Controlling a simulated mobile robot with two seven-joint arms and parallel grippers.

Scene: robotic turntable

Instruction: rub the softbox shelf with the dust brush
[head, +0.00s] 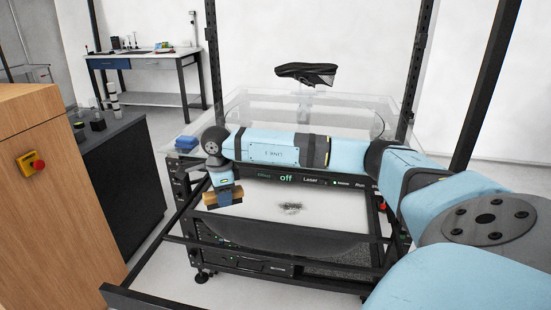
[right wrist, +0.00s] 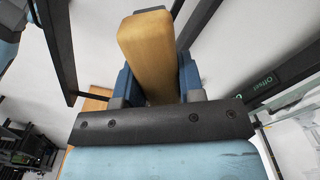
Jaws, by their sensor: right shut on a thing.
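My right gripper (head: 222,188) is shut on the dust brush (head: 224,198), a wooden block, at the left front of the turntable frame. In the right wrist view the brush (right wrist: 150,55) sits between the two blue fingers; its bristles cannot be made out. The softbox shelf (head: 335,212) is the pale surface under the control panel. A dark dust patch (head: 290,208) lies on it. The brush is left of the patch and apart from it. Whether the brush touches the shelf cannot be told. My left gripper is in neither view.
The control panel (head: 286,178) reads "off" above the shelf. Black posts (head: 421,60) surround the clear turntable top (head: 300,102). A blue block (head: 186,142) lies at its left corner. A wooden cabinet (head: 50,190) with a red button stands left.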

